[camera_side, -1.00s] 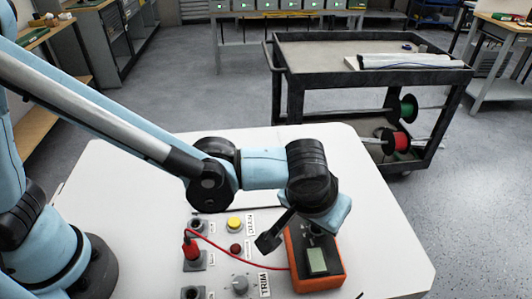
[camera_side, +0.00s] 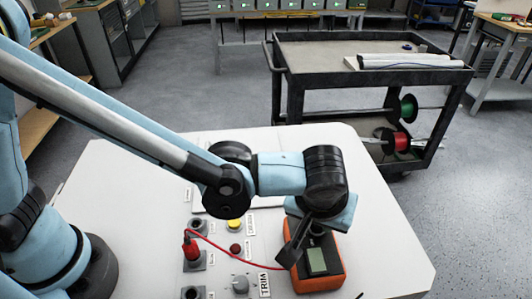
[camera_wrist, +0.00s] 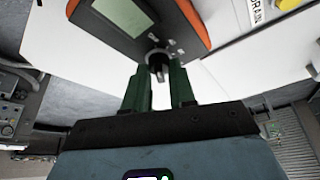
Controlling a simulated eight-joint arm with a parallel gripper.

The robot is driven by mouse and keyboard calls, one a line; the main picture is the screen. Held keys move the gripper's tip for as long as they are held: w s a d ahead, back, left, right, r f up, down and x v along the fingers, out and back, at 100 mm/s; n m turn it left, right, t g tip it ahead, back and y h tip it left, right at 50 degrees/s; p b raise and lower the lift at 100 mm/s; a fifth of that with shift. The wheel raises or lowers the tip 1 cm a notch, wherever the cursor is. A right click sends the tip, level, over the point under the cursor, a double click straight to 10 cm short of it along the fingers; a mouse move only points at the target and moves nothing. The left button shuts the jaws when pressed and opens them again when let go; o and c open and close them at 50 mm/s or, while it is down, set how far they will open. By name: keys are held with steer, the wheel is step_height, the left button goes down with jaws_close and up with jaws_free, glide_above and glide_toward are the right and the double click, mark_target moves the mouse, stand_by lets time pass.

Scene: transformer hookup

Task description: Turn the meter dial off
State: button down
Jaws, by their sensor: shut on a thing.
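The meter (camera_side: 334,270) is an orange and dark case with a grey-green screen (camera_side: 317,260), lying on the white bench top. It also shows at the top of the wrist view (camera_wrist: 188,14). Its dial (camera_wrist: 158,62) is a small black knob below the screen in the wrist view; in the side view my wrist hides it. My gripper (camera_wrist: 158,78) is over the dial end of the meter, its two green fingers on either side of the knob and shut on it. The dial's marks are too small to read.
Left of the meter is a panel with a red plug (camera_side: 191,248), a yellow button (camera_side: 234,225), a red button (camera_side: 236,248) and a grey TRIM knob (camera_side: 240,284). A red lead (camera_side: 232,257) runs from the plug toward the meter. A black cart (camera_side: 372,75) stands behind.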

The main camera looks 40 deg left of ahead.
steer(key=c, duration=1)
jaws_free()
steer(key=shift+o, duration=0.2)
steer(key=v, duration=1.2)
steer(key=a+f+m+t+h, duration=0.1)
steer(key=a+f+m+t, duration=0.1)
steer(key=a, duration=2.8)
steer(key=shift+s+f+m+t, duration=0.15)
steer(key=shift+f+m+t, duration=0.25)
steer(key=shift+f+m, duration=0.2)
